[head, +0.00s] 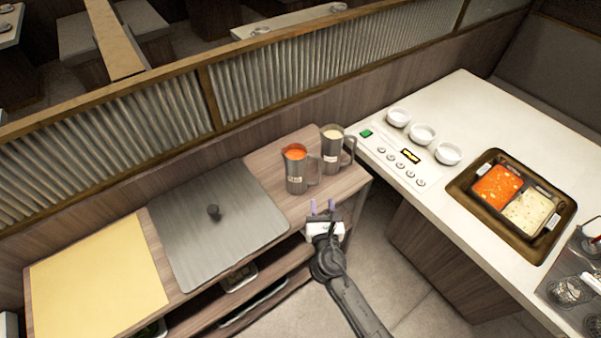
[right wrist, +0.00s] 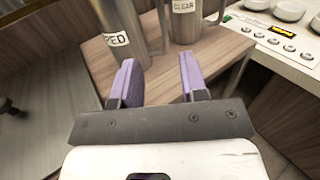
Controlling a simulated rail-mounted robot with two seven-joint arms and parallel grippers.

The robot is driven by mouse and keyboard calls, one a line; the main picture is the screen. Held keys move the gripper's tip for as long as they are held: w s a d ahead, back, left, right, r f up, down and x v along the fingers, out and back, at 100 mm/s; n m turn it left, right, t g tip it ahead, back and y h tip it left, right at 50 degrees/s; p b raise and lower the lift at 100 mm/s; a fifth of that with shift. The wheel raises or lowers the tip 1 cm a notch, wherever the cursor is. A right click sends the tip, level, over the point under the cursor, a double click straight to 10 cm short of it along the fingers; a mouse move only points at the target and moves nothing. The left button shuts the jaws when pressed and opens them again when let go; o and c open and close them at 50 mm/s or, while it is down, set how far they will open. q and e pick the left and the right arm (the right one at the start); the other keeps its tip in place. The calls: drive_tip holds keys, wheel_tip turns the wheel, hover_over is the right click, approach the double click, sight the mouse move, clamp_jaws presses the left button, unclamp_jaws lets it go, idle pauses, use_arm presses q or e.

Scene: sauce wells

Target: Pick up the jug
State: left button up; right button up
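Two metal jugs stand on the right end of the wooden side cabinet. The jug with red-orange sauce (head: 296,171) has its handle to the right; in the right wrist view its label ends in "ED" (right wrist: 118,39). The jug with pale liquid (head: 332,148) stands behind and right of it; its label reads "CLEAR" (right wrist: 184,6). My right gripper (head: 322,207) is open and empty in front of the jugs, apart from both. Its purple fingers (right wrist: 160,80) point toward the gap between the jugs. My left gripper is not in view.
A grey lid with a knob (head: 230,235) and a yellow board (head: 98,285) cover the cabinet's left. The white table (head: 460,118) at right holds three white bowls (head: 422,134), a control panel and a divided hotpot (head: 497,186). A ribbed partition (head: 262,82) stands behind.

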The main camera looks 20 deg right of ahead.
sight(320, 172)
drive_tip(key=b+x, duration=0.1)
drive_tip(key=x, duration=0.5)
drive_tip(key=shift+w+d, duration=0.1)
drive_tip(key=shift+w, duration=0.1)
drive_tip(key=shift+b+x, duration=0.6)
drive_tip(key=shift+x, duration=2.35)
drive_tip(key=shift+d+r, duration=0.1)
drive_tip(key=shift+r, duration=0.05)
drive_tip(key=shift+c, duration=0.4)
clamp_jaws()
drive_tip(key=shift+r, duration=0.1)
